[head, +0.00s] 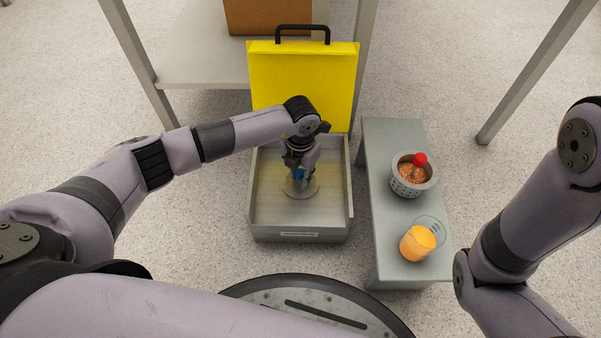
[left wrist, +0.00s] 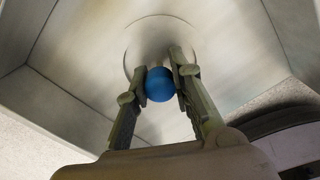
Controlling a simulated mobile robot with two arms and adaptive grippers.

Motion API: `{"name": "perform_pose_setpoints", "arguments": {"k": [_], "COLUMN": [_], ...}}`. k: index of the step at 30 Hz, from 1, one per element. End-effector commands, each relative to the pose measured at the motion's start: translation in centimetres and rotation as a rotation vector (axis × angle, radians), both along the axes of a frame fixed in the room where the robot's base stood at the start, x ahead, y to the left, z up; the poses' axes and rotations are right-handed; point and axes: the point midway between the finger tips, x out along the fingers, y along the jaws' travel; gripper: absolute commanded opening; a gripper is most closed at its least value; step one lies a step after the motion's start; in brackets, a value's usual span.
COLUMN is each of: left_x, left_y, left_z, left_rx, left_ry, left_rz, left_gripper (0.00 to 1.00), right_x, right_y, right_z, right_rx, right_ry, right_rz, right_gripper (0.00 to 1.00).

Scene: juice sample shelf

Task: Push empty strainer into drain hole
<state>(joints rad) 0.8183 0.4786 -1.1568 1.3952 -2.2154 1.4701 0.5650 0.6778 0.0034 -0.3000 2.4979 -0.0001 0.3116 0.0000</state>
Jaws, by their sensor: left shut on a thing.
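My left gripper (head: 300,178) reaches down into the grey metal basin (head: 268,215), shut on a round blue knob (head: 298,174). In the left wrist view the blue knob (left wrist: 159,84) sits between the two fingertips (left wrist: 161,80). A round metal outline (left wrist: 150,35) shows on the basin floor around and beyond the knob. It also shows in the head view (head: 300,190). I cannot tell whether it is the drain rim or the strainer's flange, and any strainer body below the knob is hidden. My right gripper is out of view.
A grey bench (head: 385,150) right of the basin holds a perforated cup (head: 407,188) with orange-brown pulp and a red knob (head: 420,159), and a glass of orange juice (head: 417,243). A yellow lid (head: 270,75) stands upright behind the basin. A shelf (head: 190,70) is behind.

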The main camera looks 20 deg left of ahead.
Motion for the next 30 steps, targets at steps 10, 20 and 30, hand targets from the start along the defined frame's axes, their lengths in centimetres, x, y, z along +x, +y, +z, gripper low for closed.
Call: {"name": "perform_pose_setpoints", "arguments": {"k": [10,20,30], "left_x": [0.0,0.0,0.2], "left_y": [0.0,0.0,0.0], "left_z": [0.1,0.0,4.1], "left_rx": [0.0,0.0,-0.001], "left_ry": [-0.001,0.0,-0.006], "left_rz": [0.0,0.0,-0.001], "left_gripper": [0.39,0.44,0.44], "right_x": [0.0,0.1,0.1], "right_y": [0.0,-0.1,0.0], "right_z": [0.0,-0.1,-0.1], "right_rx": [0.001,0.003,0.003], "right_ry": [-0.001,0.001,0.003], "right_rz": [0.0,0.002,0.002], "right_gripper": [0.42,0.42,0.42]}}
